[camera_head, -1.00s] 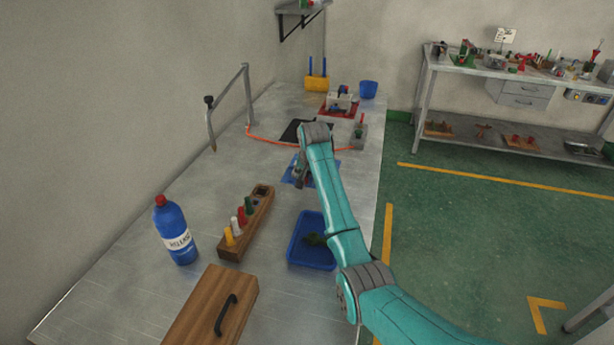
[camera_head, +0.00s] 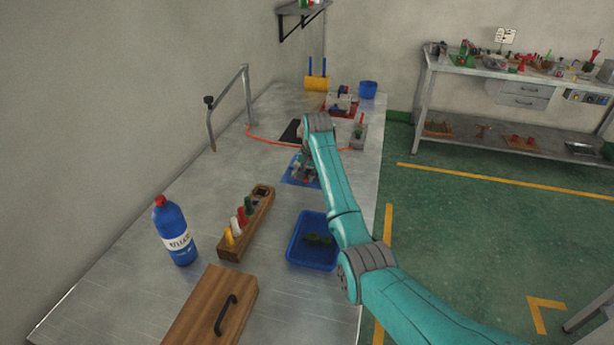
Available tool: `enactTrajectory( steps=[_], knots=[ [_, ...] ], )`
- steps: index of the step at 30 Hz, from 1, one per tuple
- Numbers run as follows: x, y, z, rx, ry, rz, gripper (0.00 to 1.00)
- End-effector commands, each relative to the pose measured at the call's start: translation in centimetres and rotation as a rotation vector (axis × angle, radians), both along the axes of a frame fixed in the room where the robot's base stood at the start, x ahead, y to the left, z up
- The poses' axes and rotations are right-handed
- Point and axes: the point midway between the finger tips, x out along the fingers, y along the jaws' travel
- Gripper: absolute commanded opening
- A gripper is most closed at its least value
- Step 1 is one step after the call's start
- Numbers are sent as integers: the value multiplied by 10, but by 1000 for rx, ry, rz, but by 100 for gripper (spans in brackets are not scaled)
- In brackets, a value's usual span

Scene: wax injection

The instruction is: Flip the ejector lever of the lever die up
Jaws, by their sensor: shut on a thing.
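The lever die (camera_head: 299,170) is a small grey metal block on a blue mat (camera_head: 291,181), near the middle of the steel bench. My gripper (camera_head: 308,177) points down at the die from above and is shut at it. It appears to hold the ejector lever, but the fingers and the lever are small and partly hidden by my arm. The lever's angle cannot be made out.
A blue tray (camera_head: 291,257) with green pieces stands nearer. Left of it are a wooden rack (camera_head: 236,247) of coloured bottles and a blue release bottle (camera_head: 175,232). An orange hose (camera_head: 270,140) crosses the bench behind the mat. A red-based device (camera_head: 341,108) stands farther back.

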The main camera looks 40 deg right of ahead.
Motion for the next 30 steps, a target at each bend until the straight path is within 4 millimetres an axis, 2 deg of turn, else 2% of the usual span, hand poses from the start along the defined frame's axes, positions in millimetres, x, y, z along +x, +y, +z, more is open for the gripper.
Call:
enactTrajectory(
  steps=[15, 30],
  knots=[
    [5, -6, 11, 222, 175, 0, 0],
    [5, -7, 14, 275, 216, 0, 0]
  ],
)
